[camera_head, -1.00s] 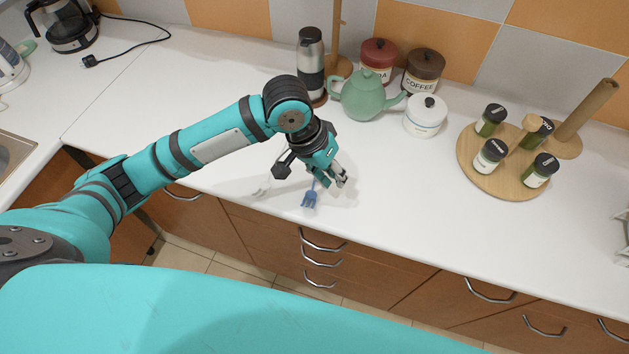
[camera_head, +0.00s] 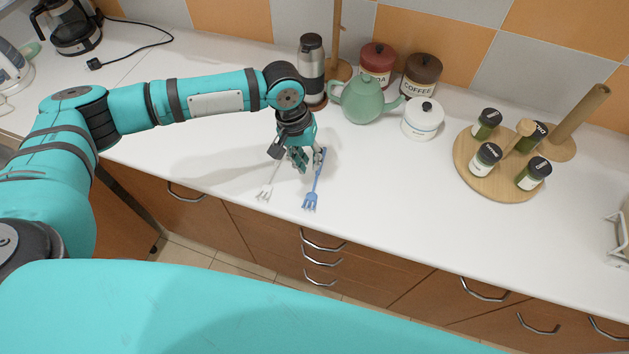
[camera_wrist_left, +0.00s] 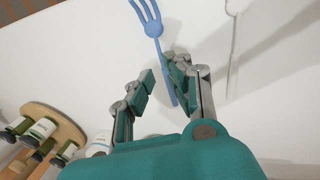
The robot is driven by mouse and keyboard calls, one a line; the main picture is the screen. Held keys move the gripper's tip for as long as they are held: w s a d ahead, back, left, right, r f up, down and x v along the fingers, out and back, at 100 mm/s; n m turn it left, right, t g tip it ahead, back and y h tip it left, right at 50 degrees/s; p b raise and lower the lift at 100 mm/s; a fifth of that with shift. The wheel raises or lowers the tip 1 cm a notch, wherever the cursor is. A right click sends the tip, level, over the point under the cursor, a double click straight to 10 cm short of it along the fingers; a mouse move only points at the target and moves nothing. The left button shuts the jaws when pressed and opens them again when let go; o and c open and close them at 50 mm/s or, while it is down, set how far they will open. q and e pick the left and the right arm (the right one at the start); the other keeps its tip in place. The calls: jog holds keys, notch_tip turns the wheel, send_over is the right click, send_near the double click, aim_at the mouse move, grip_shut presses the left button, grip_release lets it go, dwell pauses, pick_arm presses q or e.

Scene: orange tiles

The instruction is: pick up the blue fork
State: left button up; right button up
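The blue fork (camera_head: 312,194) lies on the white counter near its front edge, tines toward the edge. It also shows in the left wrist view (camera_wrist_left: 153,28), tines at the top. My left gripper (camera_head: 304,163) is low over its handle end in the head view. In the left wrist view the gripper (camera_wrist_left: 160,70) has its fingers apart, and the fork handle runs between them, close to the right-hand finger. I cannot tell whether that finger touches it. The handle's end is partly hidden. My right gripper is not in view.
A white fork (camera_head: 268,184) lies just left of the blue one. Behind stand a steel flask (camera_head: 311,70), a green teapot (camera_head: 362,98) and a white lidded pot (camera_head: 422,118). A round wooden spice stand (camera_head: 490,180) is at right. The counter between is clear.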

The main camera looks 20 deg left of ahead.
aim_at(315, 182)
pick_arm(q)
jog(key=shift+d+f, duration=0.15)
jog(key=shift+f, duration=0.6)
jog(key=f, duration=0.1)
jog(key=f+p, duration=0.1)
jog(key=f, duration=0.1)
jog(key=f+p, duration=0.1)
jog(key=shift+s+d+f, duration=0.15)
jog(key=shift+d+f, duration=0.25)
jog(key=shift+f, duration=0.3)
grip_shut()
